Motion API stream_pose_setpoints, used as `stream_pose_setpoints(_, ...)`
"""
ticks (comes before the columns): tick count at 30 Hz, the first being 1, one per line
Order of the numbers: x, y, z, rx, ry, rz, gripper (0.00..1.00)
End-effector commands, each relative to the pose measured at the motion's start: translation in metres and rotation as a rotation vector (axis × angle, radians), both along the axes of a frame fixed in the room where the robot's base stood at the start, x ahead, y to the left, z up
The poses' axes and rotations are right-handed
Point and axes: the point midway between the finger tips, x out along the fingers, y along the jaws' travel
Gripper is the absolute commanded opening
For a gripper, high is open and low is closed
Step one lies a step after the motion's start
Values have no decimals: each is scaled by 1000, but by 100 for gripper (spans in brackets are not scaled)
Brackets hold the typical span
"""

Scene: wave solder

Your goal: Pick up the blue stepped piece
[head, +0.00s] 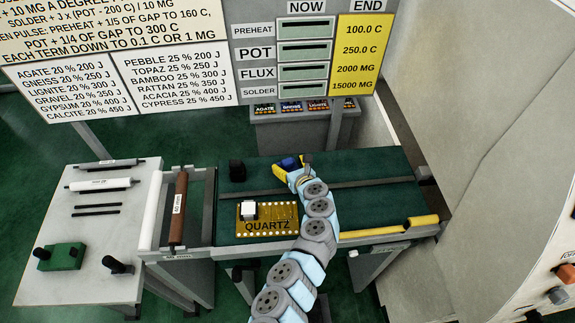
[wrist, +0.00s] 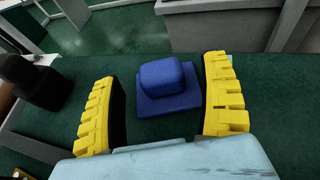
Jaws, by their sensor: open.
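The blue stepped piece (wrist: 162,85) lies on the dark green bench surface, a smaller rounded block on top of a wider square base. In the wrist view it sits between the two yellow fingers of my gripper (wrist: 162,108), with a gap on each side. In the head view my gripper (head: 291,163) is at the far part of the green surface, and the blue piece (head: 289,162) shows only partly beside the fingers. The gripper is open and holds nothing.
A black block (head: 237,171) stands left of my gripper and shows in the wrist view (wrist: 34,82). A rail crosses the bench. A brown roller (head: 178,210) is at left, a yellow bar (head: 390,229) at right.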

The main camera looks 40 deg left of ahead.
Motion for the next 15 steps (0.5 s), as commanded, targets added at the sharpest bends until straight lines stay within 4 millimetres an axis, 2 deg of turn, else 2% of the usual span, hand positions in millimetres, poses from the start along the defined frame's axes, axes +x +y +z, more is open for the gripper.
stream_pose_setpoints(7,5,11,-6,-1,1,2,78)
stream_pose_setpoints(15,8,12,-7,-1,0,-5,78)
